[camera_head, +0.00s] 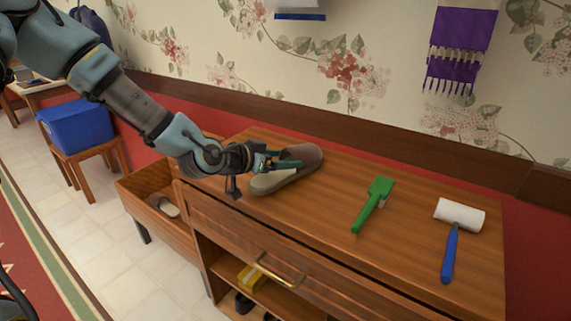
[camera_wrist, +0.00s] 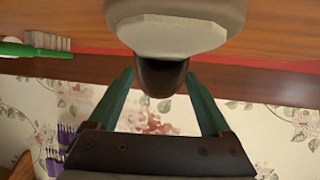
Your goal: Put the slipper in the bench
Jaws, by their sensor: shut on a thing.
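A grey-brown slipper (camera_head: 300,157) with a pale sole is over the left part of the top of the wooden bench (camera_head: 330,206). My gripper (camera_head: 285,164) is shut on the slipper, and the arm reaches in from the left. In the wrist view the slipper (camera_wrist: 172,25) fills the upper middle, with its dark end between the two green fingers (camera_wrist: 168,95). I cannot tell whether its sole touches the bench top. A second slipper (camera_head: 163,205) lies in the open, low compartment (camera_head: 128,192) at the bench's left.
Below are a drawer handle (camera_head: 279,269) and an open shelf with a yellow item (camera_head: 250,278). A blue box (camera_head: 78,126) sits on a stool.

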